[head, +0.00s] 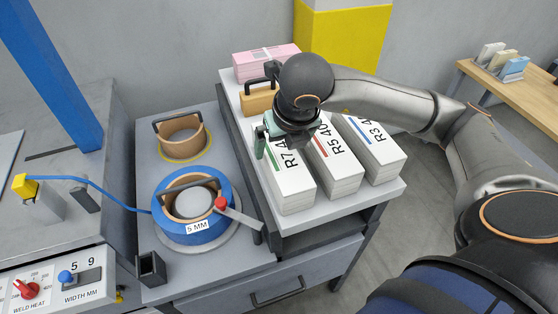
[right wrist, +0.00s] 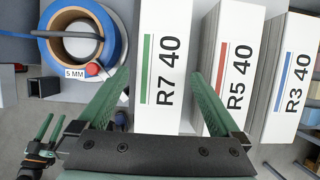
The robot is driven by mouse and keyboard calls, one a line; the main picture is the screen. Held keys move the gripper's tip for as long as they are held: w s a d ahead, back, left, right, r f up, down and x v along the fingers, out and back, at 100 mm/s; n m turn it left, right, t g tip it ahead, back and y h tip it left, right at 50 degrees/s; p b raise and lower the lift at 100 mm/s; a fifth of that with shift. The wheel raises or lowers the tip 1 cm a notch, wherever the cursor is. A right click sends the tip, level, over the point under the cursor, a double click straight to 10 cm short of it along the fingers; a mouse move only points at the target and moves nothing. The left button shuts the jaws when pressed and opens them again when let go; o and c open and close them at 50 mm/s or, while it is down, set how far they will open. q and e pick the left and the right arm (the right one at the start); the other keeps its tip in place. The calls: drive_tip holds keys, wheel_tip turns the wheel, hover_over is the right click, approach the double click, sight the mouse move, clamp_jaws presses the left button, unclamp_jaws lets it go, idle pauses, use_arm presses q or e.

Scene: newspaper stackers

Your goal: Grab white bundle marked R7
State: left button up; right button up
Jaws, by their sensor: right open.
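The white bundle marked R7 (head: 292,182) lies on the grey shelf top, the leftmost of three white bundles, with a green stripe on top. It also shows in the right wrist view (right wrist: 161,70). My right gripper (head: 273,140) is over the far part of R7 in the head view and hides some of it. In the right wrist view its green fingers (right wrist: 162,72) are open, one on each side of R7, with nothing held. Contact with the bundle cannot be told. My left gripper (right wrist: 52,130) seems to show small at the lower left of the right wrist view.
White bundles R5 (head: 335,165) and R3 (head: 371,150) stand close to the right of R7. A pink bundle (head: 265,62) and a tan block with a black handle (head: 258,100) are behind. A blue reel (head: 184,232) sits on the bench at left.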

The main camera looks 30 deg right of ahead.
drive_tip(key=x, duration=0.7)
drive_tip(key=shift+s+d+f, duration=0.1)
drive_tip(key=shift+f, duration=0.25)
drive_tip(key=shift+c, duration=0.2)
clamp_jaws()
drive_tip(key=shift+r, duration=0.2)
idle(0.3)
